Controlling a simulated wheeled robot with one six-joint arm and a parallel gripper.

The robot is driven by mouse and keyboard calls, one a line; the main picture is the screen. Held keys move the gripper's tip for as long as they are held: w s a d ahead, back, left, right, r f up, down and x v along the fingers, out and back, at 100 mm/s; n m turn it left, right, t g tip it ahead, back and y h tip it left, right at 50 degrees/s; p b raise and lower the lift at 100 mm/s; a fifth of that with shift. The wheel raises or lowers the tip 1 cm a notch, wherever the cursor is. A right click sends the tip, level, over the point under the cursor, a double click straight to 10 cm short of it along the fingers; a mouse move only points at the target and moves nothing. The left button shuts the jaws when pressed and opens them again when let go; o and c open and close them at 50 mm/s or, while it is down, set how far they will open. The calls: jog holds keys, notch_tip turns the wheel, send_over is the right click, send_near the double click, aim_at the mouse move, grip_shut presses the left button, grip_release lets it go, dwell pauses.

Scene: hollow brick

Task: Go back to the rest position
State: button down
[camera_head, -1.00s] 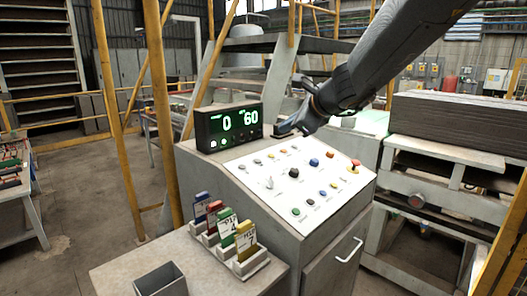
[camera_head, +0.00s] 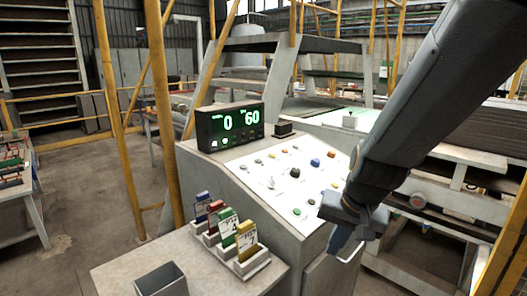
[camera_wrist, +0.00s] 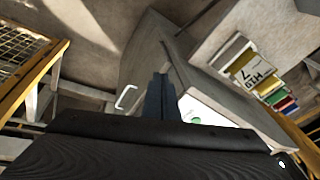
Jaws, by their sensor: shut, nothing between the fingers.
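My gripper (camera_head: 343,240) is at the right front edge of the grey control console (camera_head: 318,272) in the head view, empty and pointing down. In the wrist view my shut gripper (camera_wrist: 158,80) shows as two dark fingers together, over the console's front with its white door handle (camera_wrist: 125,97). The sloped white button panel (camera_head: 268,178) carries several coloured knobs and buttons. My arm hides the panel's right part. I cannot tell how far the fingers are from the console.
Coloured cards (camera_head: 227,228) stand in a rack on the side table (camera_head: 115,277), beside an open grey box (camera_head: 160,280). Yellow posts (camera_head: 163,110) rise at left. Machinery (camera_head: 430,190) stands at right.

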jog(key=s+d+f+n+g+h, duration=0.1)
jog(key=s+d+f+n, duration=0.2)
jog(key=s+n, duration=0.15)
notch_tip(320, 180, down, 12)
jog(key=s+g+b, duration=0.1)
jog(key=b, duration=0.9)
jog(key=shift+s+r+g, duration=0.15)
jog(key=shift+s+g, duration=0.05)
jog(key=shift+g, duration=0.2)
